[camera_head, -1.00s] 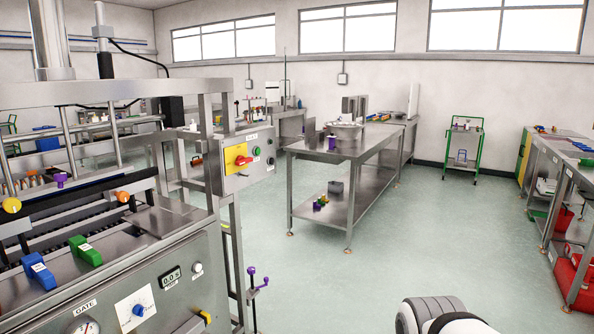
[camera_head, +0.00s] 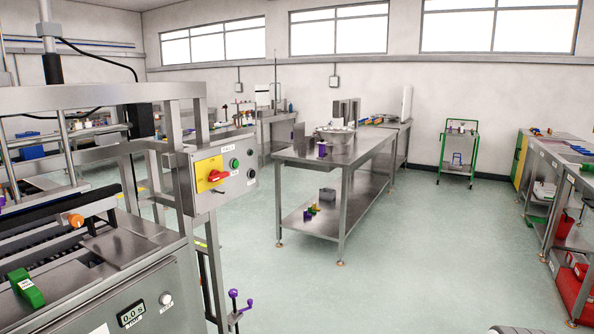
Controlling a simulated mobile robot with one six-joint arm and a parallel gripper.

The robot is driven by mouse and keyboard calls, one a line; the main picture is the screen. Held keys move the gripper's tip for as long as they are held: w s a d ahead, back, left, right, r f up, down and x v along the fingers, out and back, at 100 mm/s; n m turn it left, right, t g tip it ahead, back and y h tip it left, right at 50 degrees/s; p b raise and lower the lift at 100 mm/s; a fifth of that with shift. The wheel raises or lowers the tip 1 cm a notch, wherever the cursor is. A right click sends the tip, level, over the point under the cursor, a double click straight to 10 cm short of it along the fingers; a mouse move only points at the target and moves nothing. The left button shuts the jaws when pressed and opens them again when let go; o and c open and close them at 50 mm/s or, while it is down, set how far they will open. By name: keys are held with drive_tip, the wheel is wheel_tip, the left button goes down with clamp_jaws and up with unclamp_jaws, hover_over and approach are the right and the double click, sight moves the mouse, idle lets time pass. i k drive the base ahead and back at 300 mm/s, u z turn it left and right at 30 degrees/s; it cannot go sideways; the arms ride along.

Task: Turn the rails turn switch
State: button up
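The task's switch is most likely the red turn handle (camera_head: 218,176) on a yellow plate (camera_head: 204,170), on the front of a grey control box (camera_head: 226,172). The box is fixed to the steel frame of the machine at the left, and the small label above the handle is too small to read surely. A green button and a black button sit to the right of the handle. My gripper is not in view, and nothing touches the handle.
The machine (camera_head: 155,280) fills the lower left, with a green handle (camera_head: 27,288) and an orange knob (camera_head: 75,220). A purple-handled crank (camera_head: 236,305) stands beside it. A steel table (camera_head: 340,165) is mid-room. Open floor (camera_head: 400,260) lies in front and to the right.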

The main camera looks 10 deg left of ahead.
sight(214, 176)
drive_tip(key=u, duration=0.05)
drive_tip(key=i, duration=1.35)
drive_tip(key=u, duration=0.9)
drive_tip(key=i, duration=0.55)
drive_tip(key=u, duration=0.3)
drive_tip(key=k, duration=0.75)
drive_tip(key=u, duration=0.2)
drive_tip(key=i, duration=0.75)
drive_tip(key=z, duration=0.05)
